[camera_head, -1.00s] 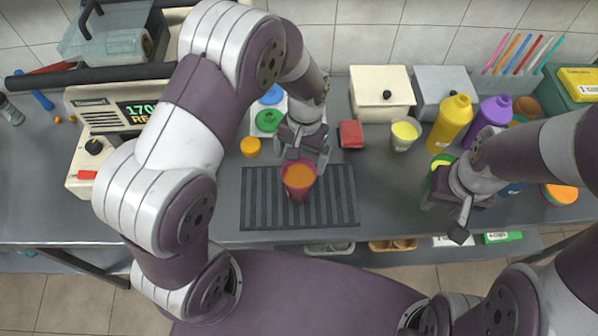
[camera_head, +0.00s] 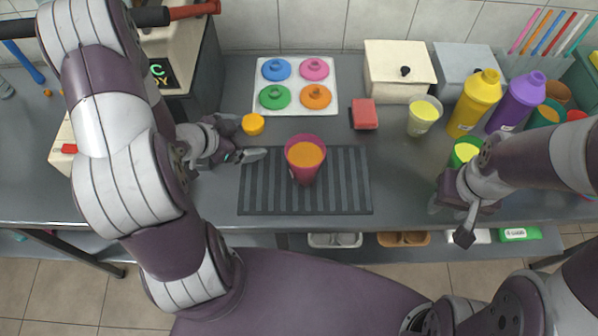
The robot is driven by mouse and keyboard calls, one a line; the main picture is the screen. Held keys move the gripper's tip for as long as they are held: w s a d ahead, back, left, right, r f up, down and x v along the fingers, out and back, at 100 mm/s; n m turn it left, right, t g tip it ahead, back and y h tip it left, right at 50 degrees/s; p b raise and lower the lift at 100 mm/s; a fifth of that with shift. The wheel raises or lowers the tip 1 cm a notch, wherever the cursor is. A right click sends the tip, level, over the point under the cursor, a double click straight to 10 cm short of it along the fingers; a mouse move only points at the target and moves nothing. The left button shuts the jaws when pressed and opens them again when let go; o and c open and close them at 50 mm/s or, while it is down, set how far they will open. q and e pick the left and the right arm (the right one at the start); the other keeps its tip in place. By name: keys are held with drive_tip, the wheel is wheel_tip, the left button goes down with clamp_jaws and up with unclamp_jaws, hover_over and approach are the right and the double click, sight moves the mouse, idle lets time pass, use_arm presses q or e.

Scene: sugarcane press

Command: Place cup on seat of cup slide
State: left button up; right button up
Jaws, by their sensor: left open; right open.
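A magenta cup (camera_head: 304,170) filled with orange stands upright on the dark ribbed mat (camera_head: 258,194) in the middle of the counter. My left gripper (camera_head: 246,140) is open and empty to the left of the cup, apart from it, with its fingers pointing right. My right gripper (camera_head: 450,220) is open near the counter's front edge, well to the right of the cup, with a green-rimmed cup (camera_head: 466,152) just behind it. I cannot make out a part that is clearly the cup slide's seat.
A white tray (camera_head: 329,70) of coloured lids stands behind the mat. An orange lid (camera_head: 253,124) lies close to my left gripper. A red block (camera_head: 364,114), a pale cup (camera_head: 424,116) and a yellow bottle (camera_head: 474,104) stand right of it. The mat's right half is clear.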

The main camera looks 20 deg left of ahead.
use_arm(q)
drive_tip(key=s+d+f+h, duration=0.1)
drive_tip(key=h, duration=0.1)
drive_tip(key=s+d+f+m+t+h+b, duration=0.1)
drive_tip(key=s+f+h, duration=0.1)
drive_tip(key=shift+s+d+b, duration=0.1)
drive_tip(key=shift+s+b, duration=0.1)
drive_tip(key=shift+b, duration=0.1)
drive_tip(key=s+d+r+t+h+b, duration=0.1)
drive_tip(key=s+d+r+t+h, duration=0.15)
drive_tip(key=s+h, duration=0.2)
approach(305, 151)
drive_tip(key=shift+m+g+h, duration=0.35)
drive_tip(key=shift+m, duration=0.05)
drive_tip(key=w+d+f, duration=0.1)
drive_tip(key=w+d, duration=0.1)
drive_tip(key=w, duration=0.1)
drive_tip(key=shift+d+f+p, duration=0.35)
drive_tip(key=shift+d, duration=0.05)
drive_tip(key=x, duration=0.6)
drive_tip(key=shift+w+p, duration=0.1)
drive_tip(key=shift+p, duration=0.3)
drive_tip(key=c, duration=1.2)
use_arm(e)
drive_tip(key=f, duration=0.3)
drive_tip(key=shift+s+f, duration=0.1)
drive_tip(key=shift+s, duration=0.2)
use_arm(q)
drive_tip(key=shift+r, duration=0.15)
